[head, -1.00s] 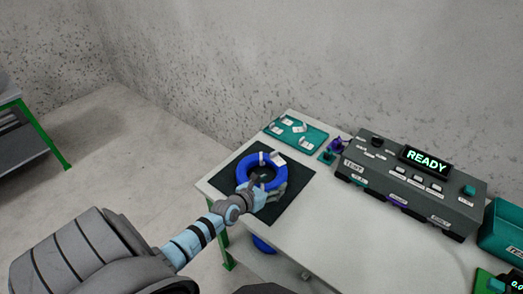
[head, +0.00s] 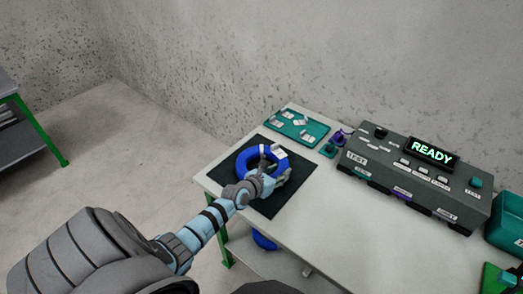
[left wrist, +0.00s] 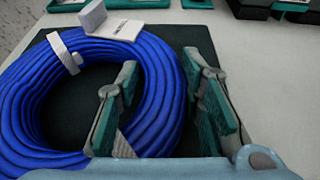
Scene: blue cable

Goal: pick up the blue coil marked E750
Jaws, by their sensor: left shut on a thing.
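A thick blue cable coil (head: 243,165) with white bands and a white tag (head: 280,153) is over the dark square mat (head: 233,190) at the table's left end. The coil fills the left of the left wrist view (left wrist: 160,75); its tag is too small to read. My left gripper (head: 273,170) is shut on the coil's near right side. In the left wrist view its fingers (left wrist: 160,105) straddle the ring, one inside the hole and one outside. I cannot tell whether the coil touches the mat. My right gripper is not in view.
A teal tray (head: 297,127) with white tags lies behind the mat. A grey test box (head: 415,180) reading READY stands to the right. A teal bin (head: 507,222) is at the right edge. Another blue object (head: 264,241) shows below the tabletop. The table's front middle is clear.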

